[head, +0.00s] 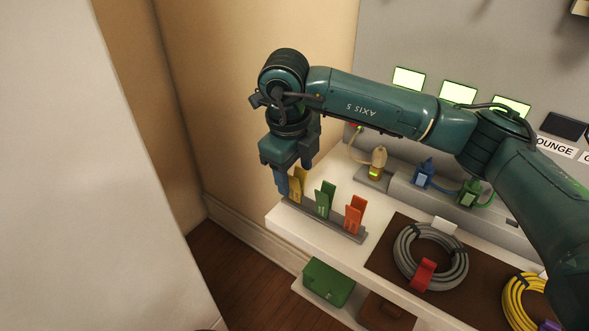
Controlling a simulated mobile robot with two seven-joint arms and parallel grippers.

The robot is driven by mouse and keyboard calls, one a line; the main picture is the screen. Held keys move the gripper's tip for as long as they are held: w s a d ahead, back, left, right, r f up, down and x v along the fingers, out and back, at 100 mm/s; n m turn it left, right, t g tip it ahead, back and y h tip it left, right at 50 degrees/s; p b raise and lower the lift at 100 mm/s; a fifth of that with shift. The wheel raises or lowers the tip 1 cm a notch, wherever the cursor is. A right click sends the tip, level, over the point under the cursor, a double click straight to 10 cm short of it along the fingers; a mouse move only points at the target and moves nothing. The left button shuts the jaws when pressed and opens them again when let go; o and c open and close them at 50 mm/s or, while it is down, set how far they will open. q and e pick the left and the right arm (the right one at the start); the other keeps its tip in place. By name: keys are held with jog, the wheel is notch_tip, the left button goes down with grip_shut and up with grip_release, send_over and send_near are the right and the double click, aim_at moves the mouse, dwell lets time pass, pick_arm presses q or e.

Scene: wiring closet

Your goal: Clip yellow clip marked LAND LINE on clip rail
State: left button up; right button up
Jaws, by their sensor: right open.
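The yellow clip (298,187) stands upright at the left end of the grey clip rail (350,234), near the shelf's left edge. Its marking cannot be read from here. A green clip (325,199) and an orange-red clip (354,214) stand to its right on the same rail. My right gripper (294,178) points down at the yellow clip and is open, its fingers around or just beside the clip's top. The gripper hides part of the clip, and I cannot tell if they touch. My left gripper is out of view.
Behind the rail, a tan plug (378,160), a blue plug (423,172) and a green plug (468,192) stand at a grey ledge. A grey cable coil (404,247) and a yellow coil (513,300) lie at right. A green box (328,283) sits below.

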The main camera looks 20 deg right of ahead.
aim_at(295, 183)
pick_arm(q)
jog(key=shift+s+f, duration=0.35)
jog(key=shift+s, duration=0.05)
pick_arm(e)
jog(key=shift+r, duration=0.1)
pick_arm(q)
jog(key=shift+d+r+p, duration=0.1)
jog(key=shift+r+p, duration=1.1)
pick_arm(e)
jog(key=shift+r, duration=2.2)
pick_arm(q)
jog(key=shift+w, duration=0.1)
